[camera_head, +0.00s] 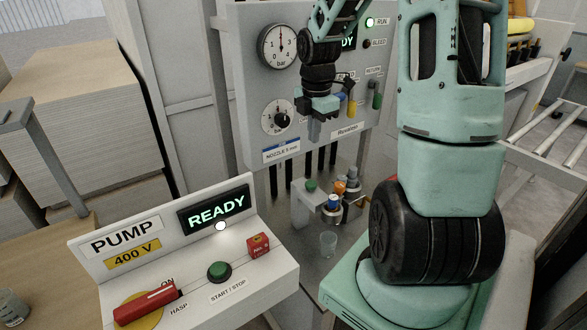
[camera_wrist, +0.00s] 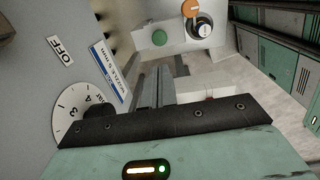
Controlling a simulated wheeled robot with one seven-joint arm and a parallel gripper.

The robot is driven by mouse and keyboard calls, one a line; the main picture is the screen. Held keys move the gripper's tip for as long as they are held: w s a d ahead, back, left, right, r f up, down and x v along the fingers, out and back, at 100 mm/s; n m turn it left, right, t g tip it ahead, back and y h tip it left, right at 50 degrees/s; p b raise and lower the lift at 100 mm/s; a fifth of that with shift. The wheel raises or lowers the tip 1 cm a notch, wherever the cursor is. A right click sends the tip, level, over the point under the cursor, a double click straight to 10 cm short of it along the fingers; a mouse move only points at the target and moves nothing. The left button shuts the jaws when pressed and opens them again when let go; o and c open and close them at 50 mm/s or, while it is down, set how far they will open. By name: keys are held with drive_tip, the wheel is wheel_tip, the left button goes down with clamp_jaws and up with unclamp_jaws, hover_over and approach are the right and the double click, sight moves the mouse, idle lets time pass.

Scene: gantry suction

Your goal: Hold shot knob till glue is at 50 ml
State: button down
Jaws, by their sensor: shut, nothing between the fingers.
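My gripper (camera_head: 314,130) is shut and empty, in front of the panel and just right of the lower dial. Its fingers (camera_wrist: 153,88) point toward the white dispensing block (camera_wrist: 178,38) in the wrist view. A green knob (camera_head: 311,185) sits on top of that block, below my gripper and apart from it. It also shows in the wrist view (camera_wrist: 159,38); no label for it is readable, so I cannot tell if it is the shot knob. A clear cup (camera_head: 328,243) stands below the block's nozzles. Its glue level cannot be read.
The pump box (camera_head: 210,275) at front left shows READY, with a red hasp handle (camera_head: 145,303) and a green start/stop button (camera_head: 219,271). The panel carries a pressure gauge (camera_head: 279,46), a numbered dial (camera_head: 279,118) and coloured valve handles (camera_head: 376,96).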

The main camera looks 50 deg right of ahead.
sight(312, 185)
drive_tip(key=shift+f, duration=0.1)
drive_tip(key=f+p, duration=0.1)
drive_tip(key=f, duration=0.6)
drive_tip(key=f+p, duration=0.1)
drive_tip(key=f, duration=0.6)
drive_tip(key=shift+w+d, duration=0.2)
wheel_tip(312, 185, down, 2)
drive_tip(key=shift+b, duration=0.4)
drive_tip(key=shift+s+a+f, duration=0.1)
drive_tip(key=shift+s+a, duration=0.05)
drive_tip(key=shift+s, duration=0.1)
idle(5.5)
